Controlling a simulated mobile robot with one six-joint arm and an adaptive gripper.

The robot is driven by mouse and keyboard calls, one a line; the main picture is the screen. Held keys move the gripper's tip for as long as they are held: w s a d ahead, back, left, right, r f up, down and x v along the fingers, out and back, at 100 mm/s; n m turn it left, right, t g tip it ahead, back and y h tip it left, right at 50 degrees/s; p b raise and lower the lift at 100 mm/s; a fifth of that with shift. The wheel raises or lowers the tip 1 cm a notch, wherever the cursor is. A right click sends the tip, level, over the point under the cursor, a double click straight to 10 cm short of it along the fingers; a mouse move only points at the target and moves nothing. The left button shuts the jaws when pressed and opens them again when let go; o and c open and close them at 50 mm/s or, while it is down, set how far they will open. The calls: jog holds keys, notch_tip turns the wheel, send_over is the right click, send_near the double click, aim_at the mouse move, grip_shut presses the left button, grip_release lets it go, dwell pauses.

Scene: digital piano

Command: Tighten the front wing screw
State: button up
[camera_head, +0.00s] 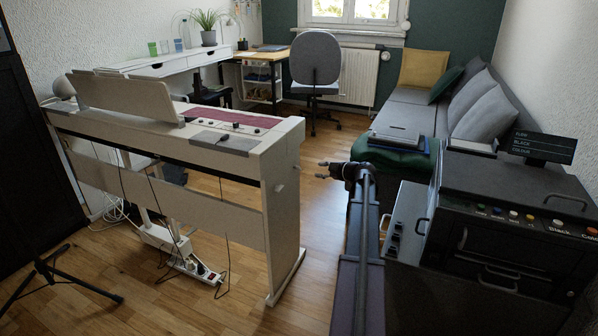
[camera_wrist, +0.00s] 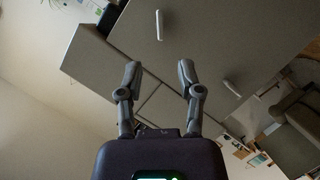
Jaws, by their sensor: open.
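The white digital piano (camera_head: 160,140) stands at the left, with its side panel (camera_head: 283,235) toward my gripper. Two small pale wing screws stick out of that panel: one (camera_head: 279,188) nearer the camera and one (camera_head: 297,167) farther away. In the wrist view one elongated screw (camera_wrist: 158,25) stands upright in the picture and the other (camera_wrist: 232,88) lies slanted. I cannot tell which is the front one. My gripper (camera_head: 321,170) is open and empty, to the right of the panel and apart from it. Its fingers (camera_wrist: 160,75) show in the wrist view, with both screws beyond them.
Cables and a power strip (camera_head: 195,268) lie under the piano. A dark printer-like machine (camera_head: 500,200) stands at the right. A sofa (camera_head: 405,115) and an office chair (camera_head: 315,65) are behind. Bare wooden floor (camera_head: 315,230) separates the panel from my arm.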

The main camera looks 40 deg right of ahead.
aim_at(300, 169)
jog(key=b+x, duration=0.3)
jog(key=x, duration=0.7)
jog(key=shift+w, duration=0.4)
grip_shut()
